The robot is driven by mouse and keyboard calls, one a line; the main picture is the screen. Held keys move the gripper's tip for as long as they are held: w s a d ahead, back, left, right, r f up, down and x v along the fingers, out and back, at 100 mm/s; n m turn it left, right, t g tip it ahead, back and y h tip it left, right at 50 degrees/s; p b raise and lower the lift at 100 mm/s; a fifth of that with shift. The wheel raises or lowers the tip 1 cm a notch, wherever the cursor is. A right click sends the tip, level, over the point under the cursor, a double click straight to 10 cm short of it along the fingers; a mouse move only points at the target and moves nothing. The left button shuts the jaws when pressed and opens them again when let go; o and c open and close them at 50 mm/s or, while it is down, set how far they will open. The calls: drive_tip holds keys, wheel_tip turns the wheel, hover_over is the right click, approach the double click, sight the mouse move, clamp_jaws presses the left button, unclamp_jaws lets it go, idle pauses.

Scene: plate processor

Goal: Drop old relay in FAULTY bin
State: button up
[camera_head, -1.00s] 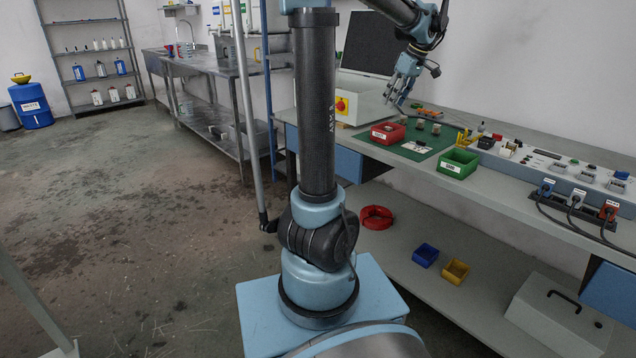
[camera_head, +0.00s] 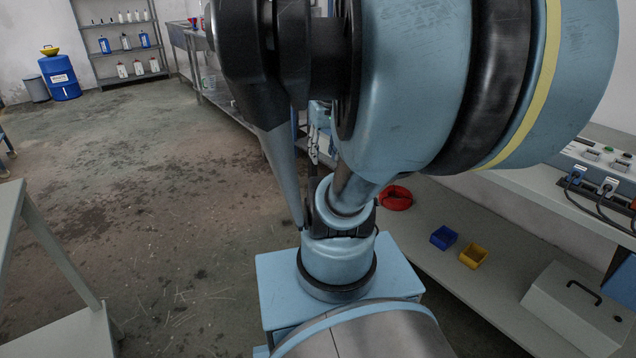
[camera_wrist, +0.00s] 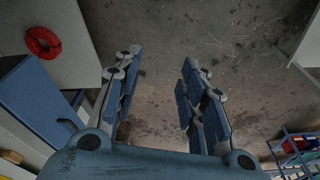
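My gripper (camera_wrist: 158,95) is open in the wrist view. Its two fingers stand apart, with only bare floor visible between them, and nothing shows in its grasp. The old relay and the FAULTY bin cannot be made out in either current view. My arm fills the upper middle of the head view and hides most of the workbench top, where the red and green bins stood in the earlier frame.
A grey case (camera_head: 575,305) sits at lower right. The floor at left is largely clear. A blue drawer (camera_wrist: 38,100) is close left of my gripper.

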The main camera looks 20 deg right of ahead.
drive_tip(key=s+a+f, duration=0.3)
drive_tip(key=s+f, duration=0.2)
drive_tip(key=f, duration=0.1)
drive_tip(key=shift+s+f+m, duration=0.25)
drive_tip(key=shift+f+m, duration=0.15)
drive_tip(key=shift+d, duration=0.1)
